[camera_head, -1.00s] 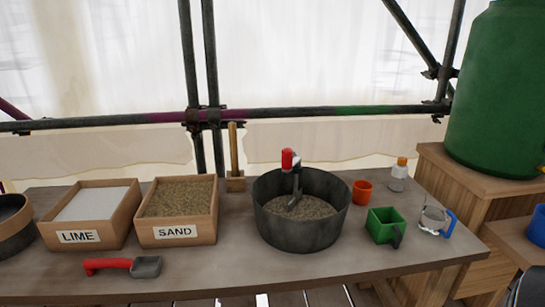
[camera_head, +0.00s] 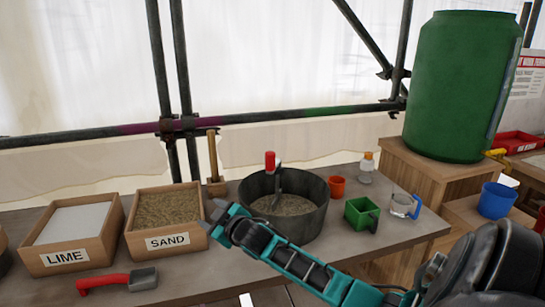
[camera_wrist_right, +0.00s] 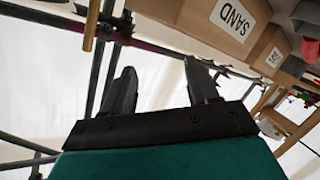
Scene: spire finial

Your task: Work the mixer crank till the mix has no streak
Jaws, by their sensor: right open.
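The mixer is a dark round tub (camera_head: 318,222) on the table, holding a grey-brown grainy mix (camera_head: 283,205). Its crank rises from inside with a red grip (camera_head: 270,161) on top, upright. I cannot make out streaks in the mix at this size. My right gripper (camera_head: 216,212) is in front of and left of the tub, near the sand box, apart from the crank. In the right wrist view its two fingers (camera_wrist_right: 160,88) are spread with nothing between them. My left gripper is in neither view.
A lime box (camera_head: 115,234) and a sand box (camera_head: 129,232) stand left. A red-handled scoop (camera_head: 105,283) lies in front. An orange cup (camera_head: 337,186), green measure (camera_head: 357,213) and clear jug (camera_head: 402,206) stand right of the tub. A green barrel (camera_head: 460,90) stands at the right.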

